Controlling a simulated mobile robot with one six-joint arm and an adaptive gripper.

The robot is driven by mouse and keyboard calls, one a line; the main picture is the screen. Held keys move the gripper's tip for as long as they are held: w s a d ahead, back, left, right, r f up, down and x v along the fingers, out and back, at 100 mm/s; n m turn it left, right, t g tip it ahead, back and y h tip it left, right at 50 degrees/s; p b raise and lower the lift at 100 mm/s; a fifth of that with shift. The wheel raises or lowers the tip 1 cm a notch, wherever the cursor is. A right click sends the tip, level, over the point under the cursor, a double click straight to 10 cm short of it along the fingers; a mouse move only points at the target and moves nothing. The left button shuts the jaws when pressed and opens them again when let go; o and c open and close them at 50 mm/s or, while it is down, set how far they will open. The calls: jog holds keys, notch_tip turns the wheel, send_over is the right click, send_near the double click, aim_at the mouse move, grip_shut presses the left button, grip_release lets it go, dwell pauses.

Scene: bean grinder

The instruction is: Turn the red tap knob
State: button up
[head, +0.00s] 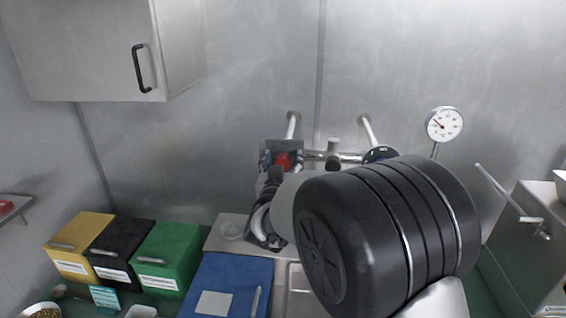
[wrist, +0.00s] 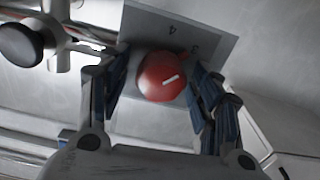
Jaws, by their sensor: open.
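The red tap knob (wrist: 162,77) has a white line on its face and sits in front of a grey plate (wrist: 180,30) with numbers. In the wrist view my gripper (wrist: 160,82) is open, with one blue-padded finger on each side of the knob. I cannot tell whether the fingers touch it. In the head view the knob (head: 284,161) shows small at the wall tap, with my gripper (head: 283,163) around it. My black arm link hides much of the area right of it.
A black knob (wrist: 20,45) on the pipe is at the left in the wrist view. Yellow (head: 78,245), black (head: 118,246) and green (head: 168,255) bins and a blue-lidded box (head: 225,285) stand below. A pressure gauge (head: 444,125) is at right.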

jog(key=s, duration=1.2)
jog(key=shift+a, duration=0.2)
jog(key=s+d+f+g, duration=0.2)
jog(key=s+d+g, duration=0.2)
jog(key=s, duration=0.6)
jog(key=s+d+f+g+b, duration=0.1)
jog(key=s+d+f+g, duration=0.2)
jog(key=s+d, duration=0.6)
jog(key=s+d+f+g+b, duration=0.1)
jog(key=s+d+f+g, duration=0.2)
jog(key=s, duration=1)
jog(key=d+g, duration=0.3)
jog(key=d, duration=0.1)
jog(key=shift+y, duration=0.3)
jog(key=shift+d+f, duration=0.1)
jog(key=shift+c, duration=0.5)
